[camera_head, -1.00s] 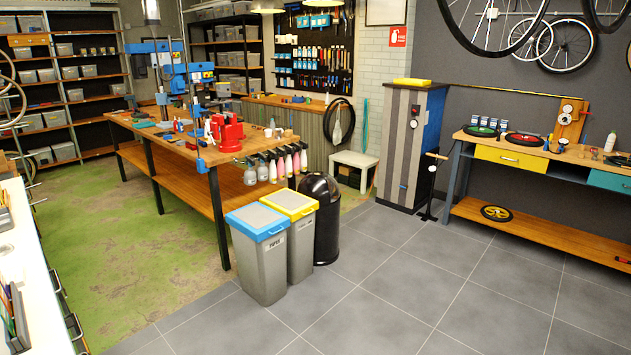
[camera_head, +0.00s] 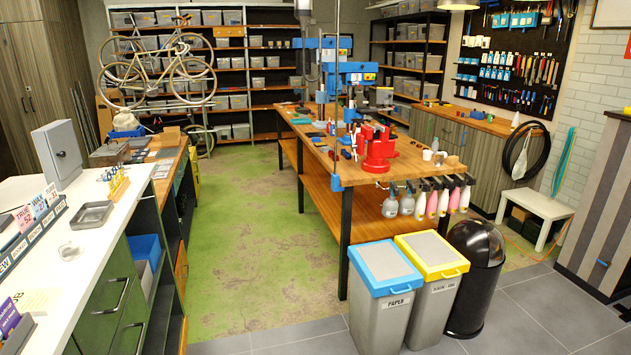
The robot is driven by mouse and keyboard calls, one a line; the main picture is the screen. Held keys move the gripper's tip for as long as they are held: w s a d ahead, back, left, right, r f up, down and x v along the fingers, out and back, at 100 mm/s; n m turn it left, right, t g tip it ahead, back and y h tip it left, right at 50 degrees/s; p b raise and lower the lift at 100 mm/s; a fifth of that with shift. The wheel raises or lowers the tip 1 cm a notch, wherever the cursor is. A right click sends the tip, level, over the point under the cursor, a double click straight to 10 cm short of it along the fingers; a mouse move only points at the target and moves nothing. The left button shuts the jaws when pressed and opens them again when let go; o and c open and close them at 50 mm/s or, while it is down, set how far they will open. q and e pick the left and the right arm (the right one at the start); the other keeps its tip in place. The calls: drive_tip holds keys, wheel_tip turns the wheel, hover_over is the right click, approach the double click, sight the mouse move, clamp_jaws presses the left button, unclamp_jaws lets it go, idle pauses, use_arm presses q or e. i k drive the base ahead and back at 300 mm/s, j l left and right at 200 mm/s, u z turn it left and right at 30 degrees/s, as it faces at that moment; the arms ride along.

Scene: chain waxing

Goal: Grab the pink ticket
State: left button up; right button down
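On the white counter (camera_head: 105,215) at the left, a dark rack (camera_head: 30,238) holds small printed cards (camera_head: 38,208) in white with coloured areas. A purple card (camera_head: 9,317) stands in another holder at the bottom left edge, partly cut off by the frame. Neither of my grippers is in view, so I cannot see whether they are open or shut.
A grey tray (camera_head: 92,214) and a grey screen-like box (camera_head: 57,153) stand on the counter. A wooden workbench (camera_head: 405,170) carries a red vise (camera_head: 376,150). Bins (camera_head: 383,300) stand before it. Green floor (camera_head: 245,220) lies open between counter and bench.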

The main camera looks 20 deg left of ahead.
sight(24, 218)
drive_tip(key=i+u, duration=0.25)
drive_tip(key=u, duration=0.15)
drive_tip(key=i+l+u, duration=0.1)
drive_tip(key=u, duration=0.35)
drive_tip(key=i+l+u, duration=0.25)
drive_tip(key=u, duration=0.15)
drive_tip(key=i+l+u, duration=0.25)
drive_tip(key=u, duration=0.2)
drive_tip(key=i+l+u, duration=0.15)
drive_tip(key=l+u, duration=0.25)
drive_tip(key=j, duration=0.1)
